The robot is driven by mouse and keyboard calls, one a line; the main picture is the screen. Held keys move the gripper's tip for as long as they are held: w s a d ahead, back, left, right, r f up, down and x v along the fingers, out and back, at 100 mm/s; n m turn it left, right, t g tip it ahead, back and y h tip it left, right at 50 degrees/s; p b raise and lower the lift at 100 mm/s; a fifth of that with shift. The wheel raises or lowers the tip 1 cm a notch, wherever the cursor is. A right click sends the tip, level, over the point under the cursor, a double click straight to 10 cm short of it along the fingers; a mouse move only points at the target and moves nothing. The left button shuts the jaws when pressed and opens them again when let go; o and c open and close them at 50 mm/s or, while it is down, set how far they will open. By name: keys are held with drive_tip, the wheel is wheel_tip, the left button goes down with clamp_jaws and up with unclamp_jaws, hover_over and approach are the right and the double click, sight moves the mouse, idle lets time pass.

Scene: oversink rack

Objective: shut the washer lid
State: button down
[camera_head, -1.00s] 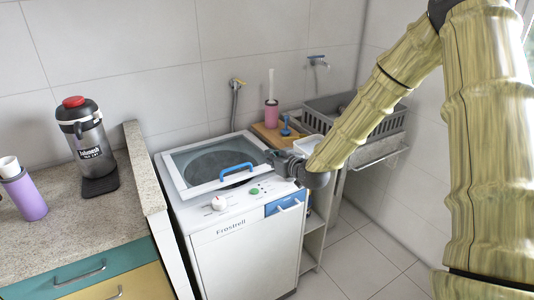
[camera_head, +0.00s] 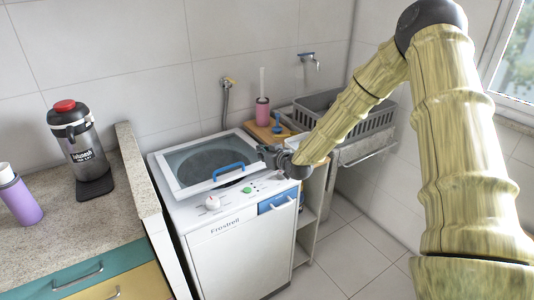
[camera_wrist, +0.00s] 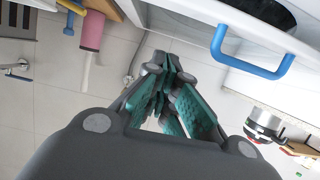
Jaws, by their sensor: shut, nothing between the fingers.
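The white washer (camera_head: 239,252) stands beside the counter. Its lid (camera_head: 170,182) has a white frame, a glass pane and a blue handle (camera_head: 229,172) at the front. It lies low over the washer top, but I cannot tell whether its front edge rests fully down. In the wrist view the handle (camera_wrist: 250,70) is at the upper right, apart from my fingers. My gripper (camera_head: 264,153) is shut and empty at the lid's right edge; whether it touches the lid is unclear. The shut fingers also show in the wrist view (camera_wrist: 168,68).
A counter at left holds a dark dispenser with a red top (camera_head: 80,150) and a purple bottle (camera_head: 18,197). A grey rack (camera_head: 368,118) is at right. The floor in front of it is clear.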

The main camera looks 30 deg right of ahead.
sight(259, 167)
drive_tip(key=w+f, duration=0.1)
drive_tip(key=w+f+p, duration=0.1)
drive_tip(key=w, duration=0.1)
drive_tip(key=shift+a, duration=0.15)
drive_tip(key=shift+s+f+p, duration=0.2)
drive_tip(key=shift+f+p, duration=0.25)
drive_tip(key=shift+f, duration=1)
drive_tip(key=shift+f, duration=0.1)
